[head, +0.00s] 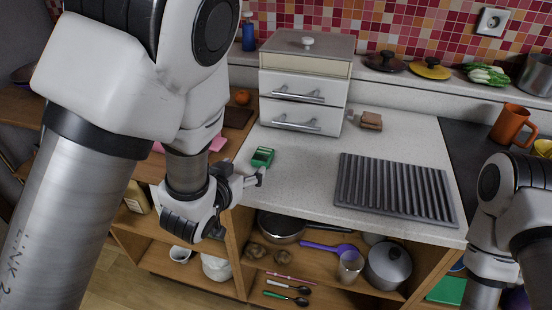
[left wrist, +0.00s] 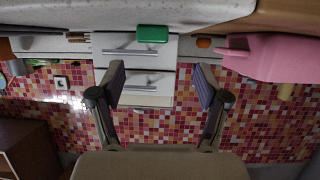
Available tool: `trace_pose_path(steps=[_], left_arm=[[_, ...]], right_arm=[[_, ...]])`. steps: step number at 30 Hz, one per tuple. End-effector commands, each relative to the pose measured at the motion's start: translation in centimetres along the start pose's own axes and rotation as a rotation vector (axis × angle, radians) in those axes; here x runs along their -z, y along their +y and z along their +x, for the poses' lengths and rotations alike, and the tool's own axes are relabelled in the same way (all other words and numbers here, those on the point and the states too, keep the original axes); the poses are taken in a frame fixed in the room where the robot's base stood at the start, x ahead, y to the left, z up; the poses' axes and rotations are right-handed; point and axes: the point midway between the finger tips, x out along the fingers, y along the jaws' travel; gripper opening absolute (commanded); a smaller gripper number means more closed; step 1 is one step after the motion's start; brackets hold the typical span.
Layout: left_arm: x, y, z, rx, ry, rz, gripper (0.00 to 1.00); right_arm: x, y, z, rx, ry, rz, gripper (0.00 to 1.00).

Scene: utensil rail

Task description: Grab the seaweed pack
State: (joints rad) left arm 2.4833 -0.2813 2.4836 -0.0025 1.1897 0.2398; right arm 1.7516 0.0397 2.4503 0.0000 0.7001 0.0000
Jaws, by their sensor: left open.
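The seaweed pack looks to be the small green pack (head: 262,157) on the light countertop, near its left edge. It also shows in the left wrist view (left wrist: 152,34), ahead of the gap between the fingers. My left gripper (head: 258,177) is just on the near side of the pack in the head view, apart from it. Its two fingers (left wrist: 161,85) are spread and nothing is between them. Part of my right arm shows at the right edge of the head view, but its gripper does not.
A grey ridged mat (head: 395,190) lies right of the pack. A drawer box (head: 305,85) stands behind it, with a small brown item (head: 371,121) beside it. An orange mug (head: 511,123) is at far right. Open shelves (head: 325,265) with pots and utensils are below. The counter between pack and mat is clear.

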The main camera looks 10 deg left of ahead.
Motion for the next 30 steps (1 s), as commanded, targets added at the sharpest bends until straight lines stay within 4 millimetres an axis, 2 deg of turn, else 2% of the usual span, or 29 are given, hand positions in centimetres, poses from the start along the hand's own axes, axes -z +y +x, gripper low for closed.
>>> trace_pose_path(steps=[8, 15, 18, 23, 26, 27, 28, 30], left_arm=[[0.1, 0.1, 3.0, -0.001, 0.0, 0.0, 0.75], [-0.2, 0.3, 7.1, 0.0, -0.001, -0.001, 0.75], [-0.2, 0.3, 7.8, 0.0, -0.001, 0.0, 0.75], [-0.2, 0.3, 7.8, 0.0, -0.001, 0.0, 0.75], [-0.2, 0.3, 7.8, 0.0, -0.001, 0.0, 0.43], [-0.2, 0.3, 7.8, 0.0, -0.001, 0.0, 0.3], [-0.2, 0.3, 7.8, 0.0, -0.001, 0.0, 0.26], [-0.2, 0.3, 7.8, 0.0, -0.002, 0.0, 0.27]], right_arm=[[-0.1, 0.0, -0.3, 0.0, -0.002, 0.0, 0.36], [-0.1, 0.0, -0.7, 0.0, -0.001, 0.0, 0.36], [-0.1, 0.0, -0.7, 0.0, -0.001, 0.001, 0.36], [-0.1, 0.0, -0.7, 0.0, -0.002, 0.0, 0.36], [-0.1, 0.0, -0.7, 0.0, -0.002, 0.0, 0.36], [-0.1, 0.0, -0.7, 0.0, -0.002, 0.0, 0.36], [-0.1, 0.0, -0.7, 0.0, -0.002, 0.0, 0.36], [-0.1, 0.0, -0.7, 0.0, -0.001, 0.0, 0.36]])
